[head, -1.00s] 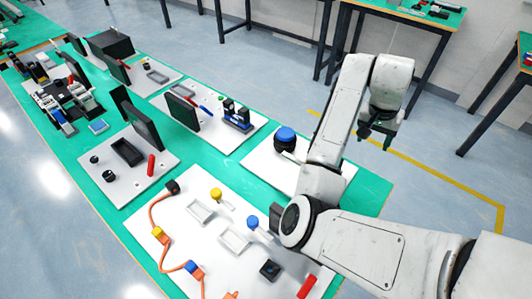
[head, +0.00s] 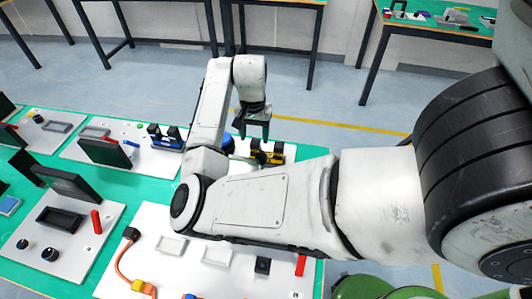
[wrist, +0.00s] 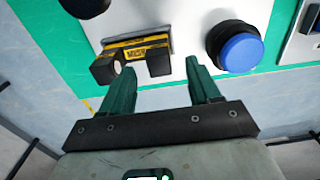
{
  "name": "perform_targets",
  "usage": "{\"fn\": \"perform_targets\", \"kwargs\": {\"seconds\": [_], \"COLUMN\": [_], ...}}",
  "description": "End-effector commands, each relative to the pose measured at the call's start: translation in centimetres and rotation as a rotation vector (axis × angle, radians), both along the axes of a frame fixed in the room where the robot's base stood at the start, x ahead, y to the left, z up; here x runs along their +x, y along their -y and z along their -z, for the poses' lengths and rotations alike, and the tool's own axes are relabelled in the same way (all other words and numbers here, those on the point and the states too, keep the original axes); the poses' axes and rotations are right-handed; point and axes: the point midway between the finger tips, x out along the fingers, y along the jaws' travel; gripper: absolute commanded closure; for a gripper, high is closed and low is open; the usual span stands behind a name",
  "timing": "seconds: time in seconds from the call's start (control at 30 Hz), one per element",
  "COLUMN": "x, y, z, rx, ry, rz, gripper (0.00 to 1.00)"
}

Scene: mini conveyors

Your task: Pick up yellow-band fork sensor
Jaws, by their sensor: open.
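The yellow-band fork sensor (head: 268,152) stands on a white board on the green table, partly behind my forearm in the head view. In the wrist view the yellow-band fork sensor (wrist: 138,46) is at upper left, with black prongs towards the gripper and a yellow label between them. My gripper (head: 253,134) is open and empty above that board's far side. In the wrist view the fingers of my gripper (wrist: 158,78) are spread; the left tip appears near the prongs, the right tip lies between the sensor and a blue button (wrist: 241,52). I cannot tell whether anything touches.
A blue-band fork sensor (head: 165,138) stands on the board to the left. Upright black panels (head: 104,152) and a board with a black tray (head: 58,220) stand further left. A red handle (head: 300,265) is in front. Floor is open beyond the table.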

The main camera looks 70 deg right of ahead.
Motion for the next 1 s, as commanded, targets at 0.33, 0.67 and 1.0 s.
{"fn": "perform_targets", "kwargs": {"seconds": [0.33,0.67,1.0], "x": [0.0,0.0,0.0], "y": [0.0,0.1,0.1], "z": [4.3,4.7,4.6], "rx": [0.002,0.001,0.000], "ry": [-0.002,0.000,0.000], "rz": [0.000,0.001,0.000], "gripper": [0.38,0.43,0.76]}}
